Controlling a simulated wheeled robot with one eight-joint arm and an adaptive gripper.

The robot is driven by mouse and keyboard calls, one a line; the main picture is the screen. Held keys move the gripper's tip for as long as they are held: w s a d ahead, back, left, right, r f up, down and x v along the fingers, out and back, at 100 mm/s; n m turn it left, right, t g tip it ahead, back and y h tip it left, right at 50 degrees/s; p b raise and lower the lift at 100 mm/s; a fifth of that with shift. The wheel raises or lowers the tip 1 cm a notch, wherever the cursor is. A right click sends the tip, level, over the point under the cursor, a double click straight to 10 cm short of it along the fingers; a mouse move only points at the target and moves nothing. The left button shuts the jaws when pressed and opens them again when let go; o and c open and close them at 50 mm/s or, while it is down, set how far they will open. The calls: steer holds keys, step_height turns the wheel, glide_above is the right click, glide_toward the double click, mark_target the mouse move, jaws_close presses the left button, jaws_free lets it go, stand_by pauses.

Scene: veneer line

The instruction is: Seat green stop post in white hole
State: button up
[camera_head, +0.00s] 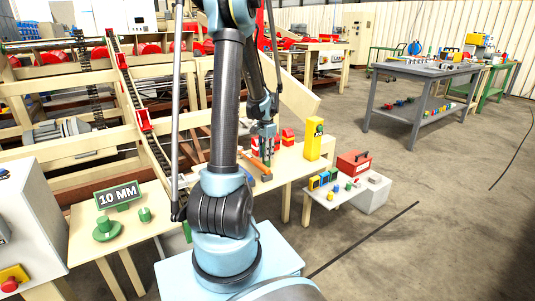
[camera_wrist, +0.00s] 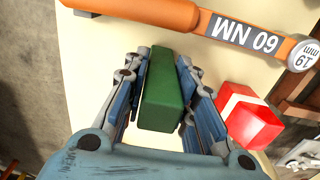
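The green stop post (camera_wrist: 161,90) is a plain green block lying between the two fingers of my gripper (camera_wrist: 160,85) in the wrist view. The fingers stand close along both of its long sides. I cannot tell whether the pads press on it or leave a thin gap. In the head view my gripper (camera_head: 265,142) is low over the cream table (camera_head: 292,165), and the post is mostly hidden by the fingers. I cannot make out a white hole in either view.
A red block with a white stripe (camera_wrist: 247,117) is close on the right. A yellow box (camera_head: 314,139) stands right of my gripper. A "10 MM" sign (camera_head: 118,195) and green parts stand on the left table.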

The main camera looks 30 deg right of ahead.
steer(key=o, duration=0.3)
steer(key=shift+o, duration=0.2)
